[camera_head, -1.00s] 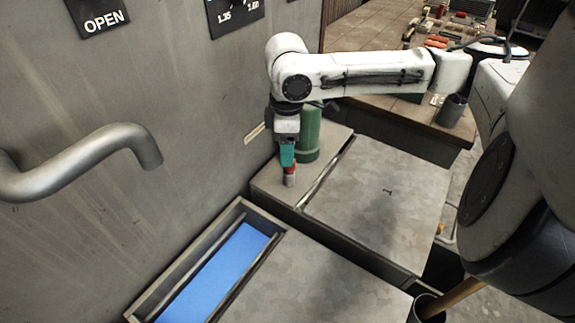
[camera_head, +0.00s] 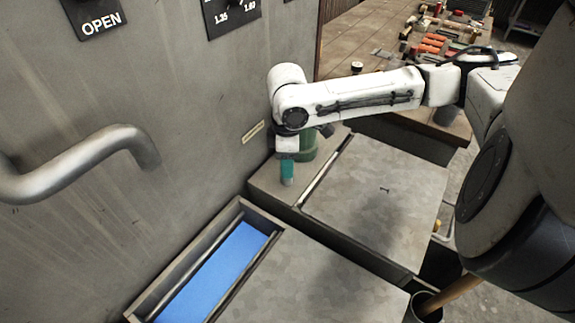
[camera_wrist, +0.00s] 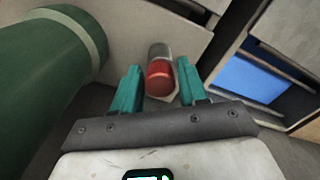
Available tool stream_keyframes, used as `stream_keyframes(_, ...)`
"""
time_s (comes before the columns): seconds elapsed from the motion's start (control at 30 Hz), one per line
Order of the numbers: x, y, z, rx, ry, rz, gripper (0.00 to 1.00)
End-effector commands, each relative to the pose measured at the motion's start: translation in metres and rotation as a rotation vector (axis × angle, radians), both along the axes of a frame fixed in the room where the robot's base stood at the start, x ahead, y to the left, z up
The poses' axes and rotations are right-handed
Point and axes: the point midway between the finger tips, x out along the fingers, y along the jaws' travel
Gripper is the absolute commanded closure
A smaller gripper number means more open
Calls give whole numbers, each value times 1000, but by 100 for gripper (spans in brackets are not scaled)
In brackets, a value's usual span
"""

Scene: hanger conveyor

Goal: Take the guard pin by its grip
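The guard pin shows in the wrist view as a short cylinder with a red grip (camera_wrist: 160,77) and a grey metal part. My gripper (camera_wrist: 158,68) has its two teal fingers on either side of the red grip. Narrow gaps seem to show between fingers and grip, so it looks open around it. In the head view my gripper (camera_head: 287,174) is low, pointing down over the ledge beside the grey wall, and hides the pin.
A green cylinder (camera_head: 307,146) stands close behind my gripper; it also shows large in the wrist view (camera_wrist: 45,75). A blue-bottomed tray (camera_head: 222,272) lies nearer. A flat metal cover (camera_head: 375,205) lies right. A wall handle (camera_head: 80,165) juts out at left.

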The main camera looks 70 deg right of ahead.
Motion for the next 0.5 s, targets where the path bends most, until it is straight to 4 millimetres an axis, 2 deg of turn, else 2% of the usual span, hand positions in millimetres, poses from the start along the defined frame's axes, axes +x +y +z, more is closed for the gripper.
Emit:
stream_keyframes(0.07,0,0,0,0,0,0,66)
stream_keyframes(0.4,0,0,0,0,0,0,98)
stream_keyframes(0.5,0,0,0,0,0,0,100)
